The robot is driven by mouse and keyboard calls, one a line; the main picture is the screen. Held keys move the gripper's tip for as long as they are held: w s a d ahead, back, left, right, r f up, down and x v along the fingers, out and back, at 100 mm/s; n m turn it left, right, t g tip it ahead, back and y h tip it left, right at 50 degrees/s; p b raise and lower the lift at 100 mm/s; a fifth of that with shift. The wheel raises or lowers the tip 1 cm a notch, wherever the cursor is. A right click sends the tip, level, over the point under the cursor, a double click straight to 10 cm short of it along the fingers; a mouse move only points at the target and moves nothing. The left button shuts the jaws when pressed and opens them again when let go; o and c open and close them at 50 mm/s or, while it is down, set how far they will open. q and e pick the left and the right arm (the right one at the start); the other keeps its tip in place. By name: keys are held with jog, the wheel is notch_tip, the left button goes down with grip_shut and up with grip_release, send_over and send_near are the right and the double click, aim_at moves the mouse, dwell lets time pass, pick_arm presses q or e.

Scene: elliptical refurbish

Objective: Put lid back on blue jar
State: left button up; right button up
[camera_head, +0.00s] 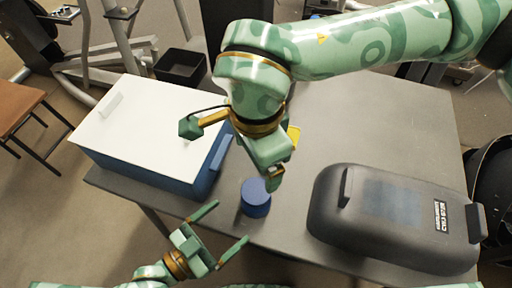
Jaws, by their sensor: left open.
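The blue jar (255,198) stands upright near the front edge of the grey table. Its flat top looks blue, and I cannot tell whether that is a lid. No separate lid is clearly visible. My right gripper (274,184) reaches down from above, just behind and over the jar's right side. Its fingers are seen edge-on, so their opening and any contact are unclear. My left gripper (231,222) is open and empty, left of and below the jar in the picture, with its fingers spread towards it.
A blue box with a white top (145,130) fills the table's left side. A dark grey rounded case (395,218) stands to the right of the jar. A yellow thing (294,136) shows partly behind my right gripper. The table's back right (400,120) is clear.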

pick_arm(q)
jog(key=v, duration=0.6)
jog(key=shift+s+a+p, duration=0.2)
jog(key=shift+p, duration=0.15)
